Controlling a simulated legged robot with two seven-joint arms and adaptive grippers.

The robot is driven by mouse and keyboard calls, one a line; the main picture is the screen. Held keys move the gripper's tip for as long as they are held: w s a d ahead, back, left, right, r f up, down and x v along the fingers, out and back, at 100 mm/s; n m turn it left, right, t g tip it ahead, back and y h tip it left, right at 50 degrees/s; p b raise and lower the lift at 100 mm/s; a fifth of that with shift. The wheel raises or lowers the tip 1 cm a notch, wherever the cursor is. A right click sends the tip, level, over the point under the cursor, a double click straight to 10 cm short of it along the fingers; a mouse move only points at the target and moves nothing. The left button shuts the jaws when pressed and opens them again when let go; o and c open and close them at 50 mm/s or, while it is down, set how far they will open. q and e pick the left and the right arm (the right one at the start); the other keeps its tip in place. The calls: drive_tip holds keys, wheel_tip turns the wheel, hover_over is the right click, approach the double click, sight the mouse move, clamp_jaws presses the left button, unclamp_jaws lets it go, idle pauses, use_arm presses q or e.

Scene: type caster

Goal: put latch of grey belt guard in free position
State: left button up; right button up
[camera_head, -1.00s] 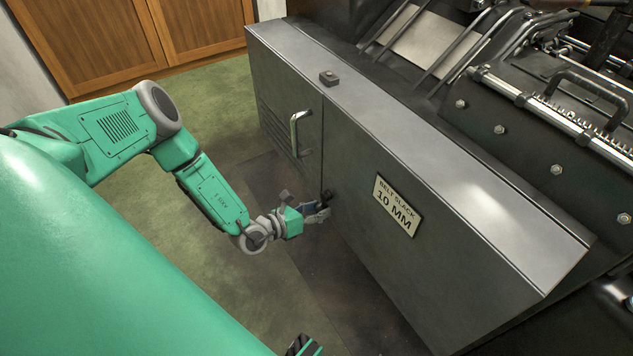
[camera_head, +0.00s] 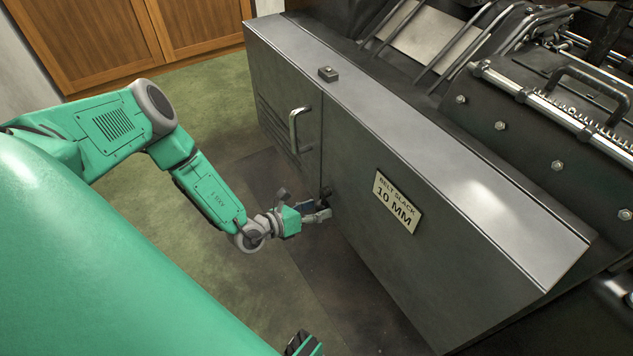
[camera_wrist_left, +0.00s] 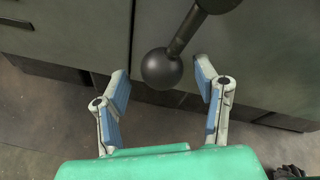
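The grey belt guard (camera_head: 355,150) is a long metal housing with a door (camera_head: 285,105) at its left end. Its latch (camera_wrist_left: 182,40) is a black lever with a ball knob (camera_wrist_left: 161,69). In the left wrist view the lever slants down and left from a pivot at the top edge, across the door seam. My left gripper (camera_wrist_left: 163,82) is open, with one finger on each side of the ball and gaps visible on both sides. In the head view the left gripper (camera_head: 320,212) is low beside the seam, and the latch is small and mostly hard to make out there.
A door handle (camera_head: 295,130) stands out above the left gripper. A "BELT SLACK 10 MM" plate (camera_head: 397,201) is on the front panel to the right. A small block (camera_head: 328,74) sits on the guard's top. The floor (camera_head: 225,105) left of the guard is clear.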

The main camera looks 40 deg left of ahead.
use_arm(q)
drive_tip(key=shift+r, duration=0.1)
drive_tip(key=v, duration=1.2)
